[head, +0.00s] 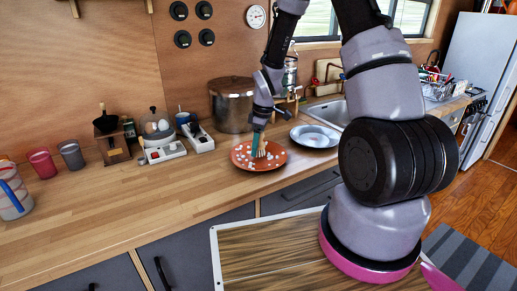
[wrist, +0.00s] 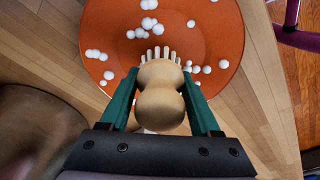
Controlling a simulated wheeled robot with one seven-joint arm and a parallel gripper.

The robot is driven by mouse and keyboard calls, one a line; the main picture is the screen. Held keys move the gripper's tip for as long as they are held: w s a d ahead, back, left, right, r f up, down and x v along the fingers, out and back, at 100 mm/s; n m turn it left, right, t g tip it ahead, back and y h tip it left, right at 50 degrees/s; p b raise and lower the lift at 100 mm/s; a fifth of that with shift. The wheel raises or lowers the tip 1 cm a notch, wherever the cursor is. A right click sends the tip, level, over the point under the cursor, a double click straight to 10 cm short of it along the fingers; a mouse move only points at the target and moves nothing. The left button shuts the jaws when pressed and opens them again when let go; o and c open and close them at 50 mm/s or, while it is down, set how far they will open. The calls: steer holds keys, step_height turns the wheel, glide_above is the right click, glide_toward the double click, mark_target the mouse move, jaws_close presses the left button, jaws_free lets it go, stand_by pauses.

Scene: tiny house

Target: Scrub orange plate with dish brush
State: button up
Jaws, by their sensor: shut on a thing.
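The orange plate (head: 243,160) lies on the wooden counter, with white bits scattered over it; it also fills much of the wrist view (wrist: 225,30). My gripper (head: 257,146) is above the plate, its green fingers pointing down. In the wrist view my gripper (wrist: 162,105) is shut on the dish brush (wrist: 160,80), one finger on each side of its light wooden body. The brush's pale bristles are over the plate among the white bits. I cannot tell whether they touch it.
A grey plate (head: 315,136) sits just right of the orange plate, before the sink (head: 332,113). A large pot (head: 232,104) stands behind, with an egg holder (head: 158,127) and sockets (head: 198,138) to its left. The counter's left front (head: 110,195) is clear.

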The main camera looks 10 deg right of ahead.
steer(key=shift+r, duration=3.2)
